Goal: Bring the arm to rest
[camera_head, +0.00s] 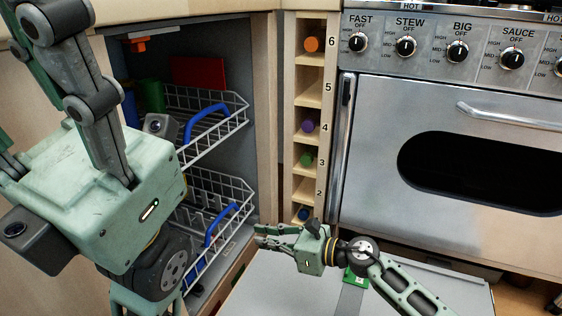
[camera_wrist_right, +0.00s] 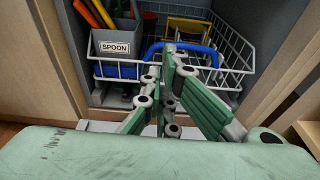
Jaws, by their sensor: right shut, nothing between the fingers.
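My right gripper (camera_head: 258,236) is low in the middle of the head view, its arm coming from the lower right. Its fingers point left, in front of the dishwasher's lower rack (camera_head: 213,212). It is shut and empty. In the right wrist view, its fingers (camera_wrist_right: 170,60) point at the wire rack with the blue handle and overlap it in the picture; I cannot tell whether they touch. My left gripper (camera_head: 95,110) is large and close at the left of the head view, pointing up. Its fingertips are not clearly shown, so its opening is unclear.
The dishwasher door (camera_head: 290,290) lies open below my right arm. The upper rack (camera_head: 215,110) has a blue handle. A grey SPOON holder (camera_wrist_right: 115,45) stands in the rack. A numbered bottle rack (camera_head: 308,90) and the range cooker (camera_head: 450,160) stand to the right.

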